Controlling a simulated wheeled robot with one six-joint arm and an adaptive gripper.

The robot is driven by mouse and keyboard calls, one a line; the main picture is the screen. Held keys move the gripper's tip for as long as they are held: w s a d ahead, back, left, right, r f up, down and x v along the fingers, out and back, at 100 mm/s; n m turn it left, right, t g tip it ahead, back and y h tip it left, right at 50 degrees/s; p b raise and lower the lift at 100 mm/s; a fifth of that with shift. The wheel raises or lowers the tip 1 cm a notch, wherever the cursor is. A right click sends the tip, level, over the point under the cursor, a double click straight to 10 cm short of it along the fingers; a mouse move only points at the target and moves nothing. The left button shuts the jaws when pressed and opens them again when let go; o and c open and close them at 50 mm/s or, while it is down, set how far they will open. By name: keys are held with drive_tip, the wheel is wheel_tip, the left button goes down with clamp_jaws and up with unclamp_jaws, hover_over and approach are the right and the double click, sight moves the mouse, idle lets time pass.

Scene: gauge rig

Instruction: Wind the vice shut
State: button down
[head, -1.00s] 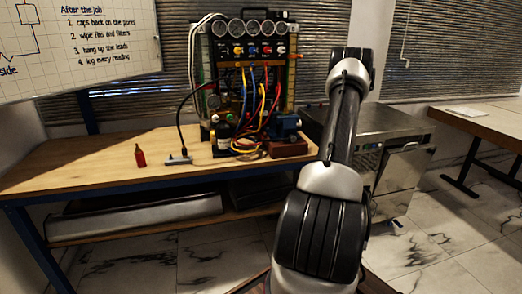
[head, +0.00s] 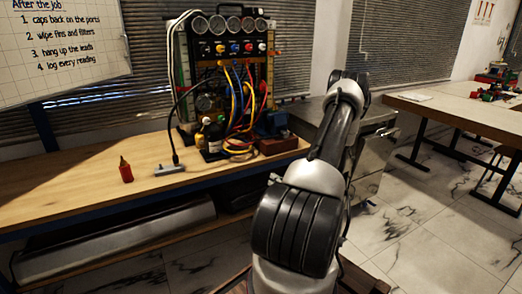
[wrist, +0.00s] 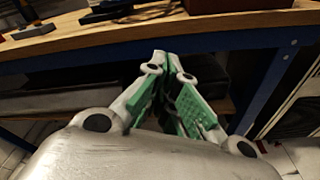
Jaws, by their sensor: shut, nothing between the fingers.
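I cannot make out the vice for certain. A small blue thing (head: 270,122) by a reddish-brown block (head: 282,144) stands at the right end of the workbench, but its form is unclear. Small red, green and blue things (head: 494,88) on the right-hand table are too small to identify. My gripper (wrist: 164,54), with green-faced fingers, is shut and empty in the wrist view. It is at the bench's front edge, apart from the things on top. My arm hides the gripper in the head view.
The wooden workbench (head: 92,183) bears a gauge panel (head: 226,60) with coloured hoses, a red bottle (head: 126,172) and a grey block (head: 170,169). A metal cabinet (head: 372,160) stands right of the bench. Marble floor (head: 430,235) lies open before the right-hand table (head: 445,108).

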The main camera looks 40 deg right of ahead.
drive_tip(key=shift+w+d+r+n+t+h, duration=0.3)
drive_tip(key=shift+w+d+r+n, duration=0.35)
drive_tip(key=shift+w+r, duration=1.05)
drive_tip(key=shift+w+d+r+n+t+h, duration=0.3)
drive_tip(key=shift+w+d+r+n, duration=0.35)
drive_tip(key=shift+w+r, duration=1)
drive_tip(key=shift+w+d+r+n+t+h, duration=0.2)
drive_tip(key=shift+w+d+r+n+t, duration=0.2)
drive_tip(key=shift+w+d+r, duration=1.2)
drive_tip(key=shift+w+a+f, duration=0.25)
drive_tip(key=shift+w+a, duration=0.1)
drive_tip(key=shift+a, duration=0.35)
